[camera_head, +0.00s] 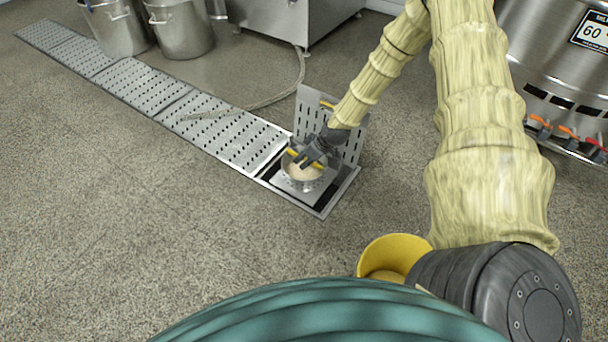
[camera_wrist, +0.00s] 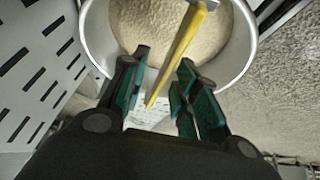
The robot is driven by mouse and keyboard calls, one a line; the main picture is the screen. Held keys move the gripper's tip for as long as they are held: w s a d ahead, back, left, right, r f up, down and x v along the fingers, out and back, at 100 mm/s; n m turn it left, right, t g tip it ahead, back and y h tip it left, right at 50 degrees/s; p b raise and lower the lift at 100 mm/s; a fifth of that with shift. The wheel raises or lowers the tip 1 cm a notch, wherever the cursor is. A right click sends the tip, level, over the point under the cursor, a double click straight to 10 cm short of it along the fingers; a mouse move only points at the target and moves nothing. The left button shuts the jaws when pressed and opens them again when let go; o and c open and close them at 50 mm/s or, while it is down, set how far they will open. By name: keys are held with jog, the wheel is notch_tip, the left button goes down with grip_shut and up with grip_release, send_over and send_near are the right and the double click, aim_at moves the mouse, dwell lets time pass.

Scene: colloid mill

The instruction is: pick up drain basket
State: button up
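The drain basket (camera_head: 302,177) is a round metal cup with pale tan contents. It sits in the square floor pit at the near end of the drain channel. In the wrist view its bright rim (camera_wrist: 95,45) fills the top. A yellow handle (camera_wrist: 178,52) runs over it and down between my fingers. My gripper (camera_head: 310,160) is just over the basket. In the wrist view my gripper (camera_wrist: 160,88) has its teal-padded fingers apart, one on each side of the yellow handle, with gaps visible. In the head view my gripper partly hides the handle.
A perforated cover plate (camera_head: 350,138) stands upright behind the pit, close to my gripper. Perforated covers (camera_head: 225,130) run to the upper left. A yellow bucket (camera_head: 392,250) stands near my base. Open floor lies at left.

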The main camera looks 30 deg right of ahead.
grip_shut()
dwell(0.3)
jog(key=shift+r, duration=0.1)
